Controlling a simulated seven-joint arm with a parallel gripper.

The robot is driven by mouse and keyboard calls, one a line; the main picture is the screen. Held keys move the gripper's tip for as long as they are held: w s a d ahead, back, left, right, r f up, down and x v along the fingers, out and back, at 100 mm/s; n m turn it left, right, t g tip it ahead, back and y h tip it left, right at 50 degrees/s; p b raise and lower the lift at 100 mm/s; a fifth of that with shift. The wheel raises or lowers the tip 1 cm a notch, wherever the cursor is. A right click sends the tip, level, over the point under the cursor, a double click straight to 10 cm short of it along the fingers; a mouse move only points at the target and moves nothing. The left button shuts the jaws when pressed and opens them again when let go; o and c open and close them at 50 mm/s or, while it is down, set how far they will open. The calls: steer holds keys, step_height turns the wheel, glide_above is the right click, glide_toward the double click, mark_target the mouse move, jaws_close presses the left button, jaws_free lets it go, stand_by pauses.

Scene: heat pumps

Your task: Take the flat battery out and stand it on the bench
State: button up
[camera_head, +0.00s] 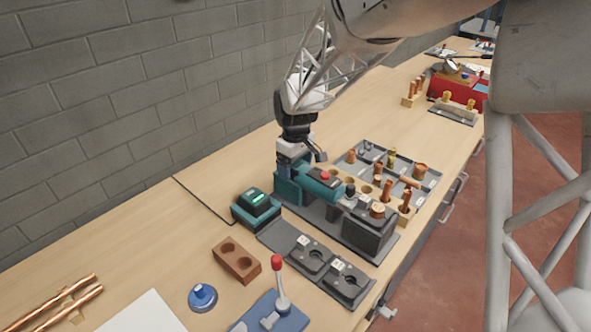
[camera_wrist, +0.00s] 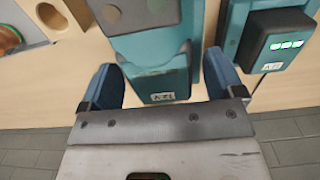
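A teal and dark-grey power tool (camera_head: 322,186) lies on the bench in the head view, with a teal battery (camera_head: 286,188) at its left end. In the wrist view the battery (camera_wrist: 160,82) shows a small white label and sits against the tool. My gripper (camera_wrist: 164,72) has its two blue fingers on either side of the battery, with a narrow gap visible on the right; contact on the left is unclear. In the head view my gripper (camera_head: 292,166) is above the battery end, its fingertips hard to make out.
A charger (camera_head: 257,211) holding a battery with green lights stands close left of the tool; it also shows in the wrist view (camera_wrist: 272,45). Bare bench lies left of the charger.

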steer(key=c, duration=1.1)
steer(key=shift+r, duration=0.1)
steer(key=shift+r, duration=4.95)
